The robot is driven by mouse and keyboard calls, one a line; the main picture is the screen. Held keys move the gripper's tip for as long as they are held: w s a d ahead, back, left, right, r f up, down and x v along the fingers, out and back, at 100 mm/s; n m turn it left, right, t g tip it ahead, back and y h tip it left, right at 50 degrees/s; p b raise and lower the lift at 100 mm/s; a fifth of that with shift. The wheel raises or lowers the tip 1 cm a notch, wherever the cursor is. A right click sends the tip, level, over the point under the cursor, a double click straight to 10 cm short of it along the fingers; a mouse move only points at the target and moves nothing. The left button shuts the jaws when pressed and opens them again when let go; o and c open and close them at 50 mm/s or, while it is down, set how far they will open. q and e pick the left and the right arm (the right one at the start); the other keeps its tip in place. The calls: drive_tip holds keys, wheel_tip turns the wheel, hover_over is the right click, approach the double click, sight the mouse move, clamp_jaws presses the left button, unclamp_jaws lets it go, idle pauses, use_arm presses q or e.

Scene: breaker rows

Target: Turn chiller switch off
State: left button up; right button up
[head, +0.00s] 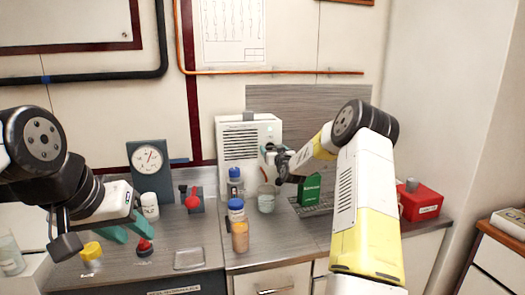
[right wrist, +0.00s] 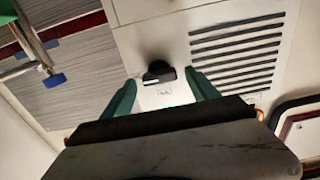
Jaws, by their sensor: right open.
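The chiller is a white box (head: 240,143) with a slatted vent, against the back wall on the counter. Its switch, a black rotary knob (right wrist: 160,73) with a white line on its bar, shows in the right wrist view above a small white label. The bar lies roughly crosswise in that view. My right gripper (right wrist: 160,92) is open, with one green finger on each side of the knob and gaps between; contact is not visible. In the head view the right gripper (head: 268,158) is at the chiller's right front and hides the knob. My left gripper (head: 129,230) is open and empty over the left counter.
A red-topped button (head: 144,246) stands close to the left gripper. Bottles (head: 239,236), a clear beaker (head: 266,198) and a green box (head: 311,189) stand near the chiller. A gauge (head: 149,165) is at left, and a red box (head: 420,200) at right.

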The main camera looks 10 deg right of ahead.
drive_tip(key=c, duration=1.4)
drive_tip(key=shift+o, duration=0.2)
drive_tip(key=shift+a+n, duration=0.1)
drive_tip(key=shift+n, duration=0.2)
drive_tip(key=n, duration=0.3)
drive_tip(key=shift+a+n, duration=0.1)
drive_tip(key=shift+n, duration=0.2)
drive_tip(key=n, duration=0.5)
drive_tip(key=shift+f, duration=0.1)
drive_tip(key=n, duration=0.4)
drive_tip(key=shift+a+n, duration=0.1)
drive_tip(key=shift+n, duration=0.3)
drive_tip(key=shift+f+n, duration=0.15)
drive_tip(key=shift+n, duration=1.75)
